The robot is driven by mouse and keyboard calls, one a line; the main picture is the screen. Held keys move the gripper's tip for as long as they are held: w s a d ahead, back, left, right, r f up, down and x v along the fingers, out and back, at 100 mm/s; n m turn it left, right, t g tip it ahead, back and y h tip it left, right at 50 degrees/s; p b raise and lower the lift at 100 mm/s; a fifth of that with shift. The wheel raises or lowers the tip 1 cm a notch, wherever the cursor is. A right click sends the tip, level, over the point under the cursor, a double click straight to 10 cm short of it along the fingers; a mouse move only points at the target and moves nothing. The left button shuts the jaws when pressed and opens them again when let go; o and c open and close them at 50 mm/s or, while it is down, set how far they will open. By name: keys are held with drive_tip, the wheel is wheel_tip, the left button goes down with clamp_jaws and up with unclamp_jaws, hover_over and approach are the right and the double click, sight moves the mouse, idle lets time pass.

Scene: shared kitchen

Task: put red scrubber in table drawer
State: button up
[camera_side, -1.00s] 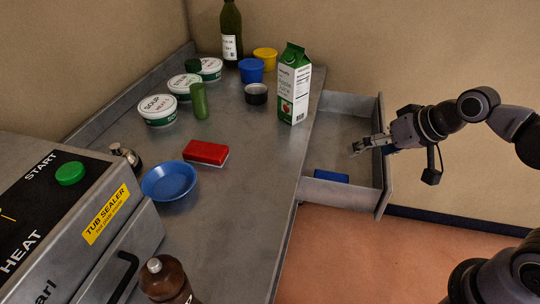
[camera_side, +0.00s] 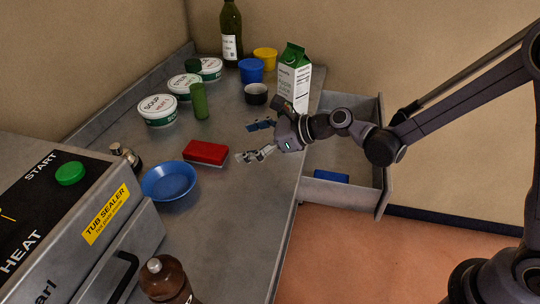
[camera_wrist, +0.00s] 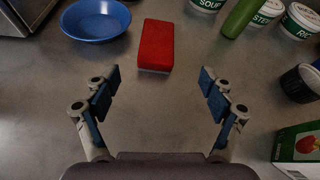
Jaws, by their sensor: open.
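The red scrubber (camera_side: 206,152) lies flat on the grey metal table, to the right of the blue bowl. In the wrist view the red scrubber (camera_wrist: 156,45) is beyond my fingertips, slightly left of the middle between them. My gripper (camera_side: 254,140) is over the table, to the right of the scrubber, with its fingers pointing toward it. In the wrist view my gripper (camera_wrist: 160,82) is open and empty. The table drawer (camera_side: 352,200) is pulled open at the table's right side, behind my arm. A blue item (camera_side: 331,176) lies inside it.
A blue bowl (camera_side: 169,181) sits left of the scrubber. A green cylinder (camera_side: 200,101) and soup tubs (camera_side: 158,110) stand behind it. A milk carton (camera_side: 293,80) and a dark cup (camera_side: 256,94) stand near my gripper. A brown bottle (camera_side: 166,281) is in front.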

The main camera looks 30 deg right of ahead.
sight(207, 149)
drive_tip(key=shift+w+a+f+m, duration=0.4)
drive_tip(key=shift+a+f+m, duration=0.1)
drive_tip(key=shift+m, duration=0.2)
drive_tip(key=x, duration=1)
drive_tip(key=shift+w+a, duration=0.2)
drive_tip(key=shift+a, duration=0.15)
drive_tip(key=shift+c, duration=0.3)
drive_tip(key=shift+r, duration=0.1)
drive_tip(key=c, duration=1.4)
drive_tip(key=shift+o, duration=0.2)
drive_tip(key=shift+r, duration=0.1)
